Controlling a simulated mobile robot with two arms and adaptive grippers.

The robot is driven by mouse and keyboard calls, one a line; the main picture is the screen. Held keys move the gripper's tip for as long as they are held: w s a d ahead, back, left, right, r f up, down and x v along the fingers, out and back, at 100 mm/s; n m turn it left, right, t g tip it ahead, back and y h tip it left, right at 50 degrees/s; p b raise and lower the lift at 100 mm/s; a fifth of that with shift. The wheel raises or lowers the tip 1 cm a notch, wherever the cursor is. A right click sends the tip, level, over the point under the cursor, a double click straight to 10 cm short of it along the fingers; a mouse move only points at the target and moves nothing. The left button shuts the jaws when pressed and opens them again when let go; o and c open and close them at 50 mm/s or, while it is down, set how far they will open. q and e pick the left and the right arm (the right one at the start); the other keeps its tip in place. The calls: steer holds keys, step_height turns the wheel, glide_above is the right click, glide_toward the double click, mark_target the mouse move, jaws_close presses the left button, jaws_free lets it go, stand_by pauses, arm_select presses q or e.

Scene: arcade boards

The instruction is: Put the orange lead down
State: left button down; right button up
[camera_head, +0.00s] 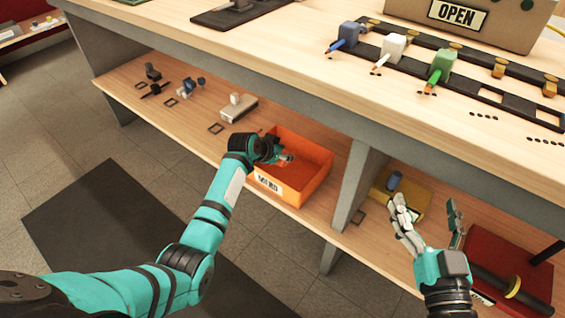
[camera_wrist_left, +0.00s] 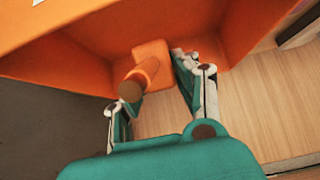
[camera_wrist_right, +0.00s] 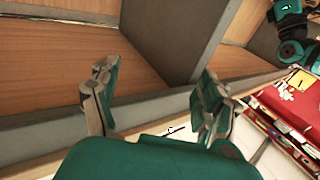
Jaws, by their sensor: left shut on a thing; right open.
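The orange lead (camera_wrist_left: 152,62), a block with a round brown-tipped plug, is between the fingers of my left gripper (camera_wrist_left: 150,92) in the left wrist view. In the head view my left gripper (camera_head: 284,160) reaches into the orange bin (camera_head: 322,183) on the lower shelf, and the lead is hard to make out there. The bin's orange walls (camera_wrist_left: 62,62) surround the lead in the left wrist view; I cannot tell whether the lead touches them. My right gripper (camera_head: 428,213) is open and empty in front of the lower shelf; it also shows in the right wrist view (camera_wrist_right: 155,95).
On the upper counter, blue (camera_head: 349,33), white (camera_head: 393,46) and green (camera_head: 441,64) leads sit in a dark rail. A grey divider (camera_head: 357,185) stands right of the bin. A yellow tray (camera_head: 384,193) and a red box (camera_head: 497,262) are near my right gripper.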

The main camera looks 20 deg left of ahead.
mark_target(283, 161)
arm_select(q)
step_height(283, 161, down, 3)
steer(key=shift+f, duration=0.1)
arm_select(e)
step_height(283, 161, up, 3)
steer(key=shift+s+a+f+t, duration=0.1)
steer(key=shift+s+a+t, duration=0.05)
steer(key=shift+t, duration=0.85)
arm_select(q)
steer(key=shift+f+b, duration=0.2)
steer(key=shift+b, duration=0.1)
steer(key=c, duration=1)
jaws_free()
arm_select(e)
steer(key=shift+r+y, duration=0.3)
arm_select(q)
steer(key=shift+o, duration=0.2)
arm_select(e)
steer(key=shift+s+t, duration=0.1)
steer(key=shift+t, duration=0.2)
